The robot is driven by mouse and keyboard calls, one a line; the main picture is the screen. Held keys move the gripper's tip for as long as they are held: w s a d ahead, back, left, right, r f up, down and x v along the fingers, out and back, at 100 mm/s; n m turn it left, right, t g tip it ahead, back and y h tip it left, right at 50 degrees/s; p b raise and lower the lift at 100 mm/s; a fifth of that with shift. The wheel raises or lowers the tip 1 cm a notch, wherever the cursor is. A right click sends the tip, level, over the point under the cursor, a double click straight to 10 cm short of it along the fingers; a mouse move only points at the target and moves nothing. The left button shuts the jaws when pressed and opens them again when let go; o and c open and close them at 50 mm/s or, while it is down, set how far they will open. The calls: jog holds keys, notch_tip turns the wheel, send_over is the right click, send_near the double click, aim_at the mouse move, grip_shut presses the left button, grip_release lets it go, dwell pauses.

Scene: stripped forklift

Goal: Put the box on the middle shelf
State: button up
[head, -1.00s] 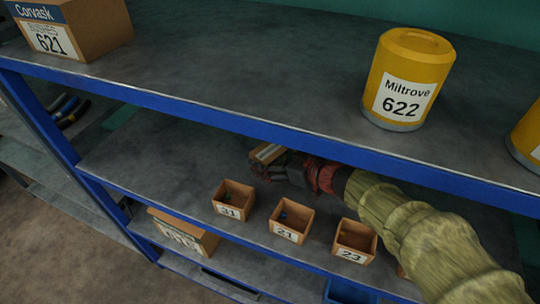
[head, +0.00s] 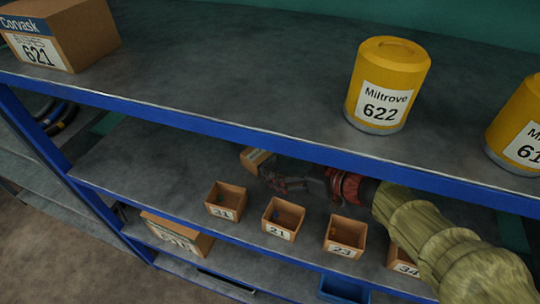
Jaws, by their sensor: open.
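A small cardboard box (head: 254,160) with a pale label rests on the middle shelf (head: 150,160), toward the back and partly hidden by the upper shelf's blue edge. My gripper (head: 272,179) is over the middle shelf, just right of and slightly in front of the box. It is open, and no object shows between its fingers. A narrow gap seems to lie between fingers and box, but contact is hard to rule out. My arm reaches in from the right, beneath the upper shelf.
Open bins 31 (head: 226,201), 21 (head: 284,218), 23 (head: 345,236) and 34 (head: 402,262) line the middle shelf's front. The upper shelf (head: 240,70) holds box 621 (head: 60,35) and yellow canister 622 (head: 386,85). Another box (head: 177,235) sits lower.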

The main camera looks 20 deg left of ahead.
jog(key=shift+v, duration=1.35)
